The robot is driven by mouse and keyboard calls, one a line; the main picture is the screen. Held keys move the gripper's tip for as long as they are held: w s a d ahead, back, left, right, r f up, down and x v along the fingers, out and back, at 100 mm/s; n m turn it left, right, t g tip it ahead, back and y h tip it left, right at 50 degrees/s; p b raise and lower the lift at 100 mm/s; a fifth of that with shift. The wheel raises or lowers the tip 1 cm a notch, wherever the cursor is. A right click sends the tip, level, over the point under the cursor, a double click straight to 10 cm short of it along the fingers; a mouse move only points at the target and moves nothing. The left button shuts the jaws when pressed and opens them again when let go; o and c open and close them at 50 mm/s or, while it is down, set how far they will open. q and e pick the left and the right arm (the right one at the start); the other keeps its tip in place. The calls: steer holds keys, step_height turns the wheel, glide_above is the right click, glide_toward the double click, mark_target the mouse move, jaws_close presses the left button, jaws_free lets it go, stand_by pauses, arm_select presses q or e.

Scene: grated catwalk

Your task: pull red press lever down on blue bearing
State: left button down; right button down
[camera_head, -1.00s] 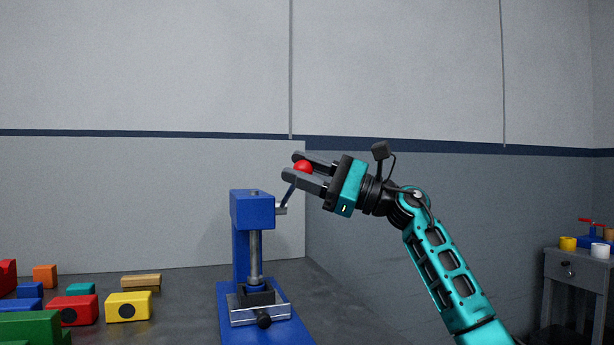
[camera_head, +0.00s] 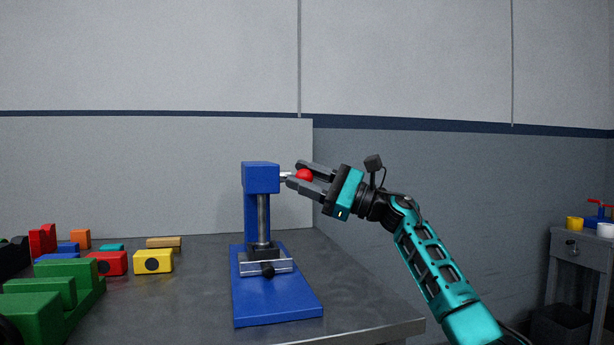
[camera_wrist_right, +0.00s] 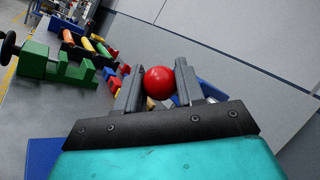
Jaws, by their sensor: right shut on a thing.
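The blue press (camera_head: 262,178) stands on the bench with a vertical silver ram (camera_head: 264,220) over a small vise (camera_head: 266,265). Its lever ends in a red ball knob (camera_head: 305,175), to the right of the press head and roughly level with it. My right gripper (camera_head: 297,175) is shut on this knob. The right wrist view shows the red knob (camera_wrist_right: 159,81) between the two dark fingers. The lever rod is mostly hidden by the fingers. I cannot make out a blue bearing under the ram for sure. My left gripper is not in view.
Left of the press lie red (camera_head: 110,262), yellow (camera_head: 153,261) and blue (camera_head: 68,247) blocks and a green stepped fixture (camera_head: 70,287). The grey bench top (camera_head: 200,300) is bare near the press. A side cabinet (camera_head: 583,249) stands at far right.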

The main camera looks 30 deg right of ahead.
steer(key=shift+a+f, duration=0.2)
steer(key=c, duration=0.8)
jaws_free()
steer(key=shift+r, duration=0.1)
steer(key=shift+o, duration=0.2)
steer(key=shift+d, duration=0.1)
steer(key=v, duration=1.2)
steer(key=shift+s+d, duration=0.3)
steer(key=shift+d, duration=0.05)
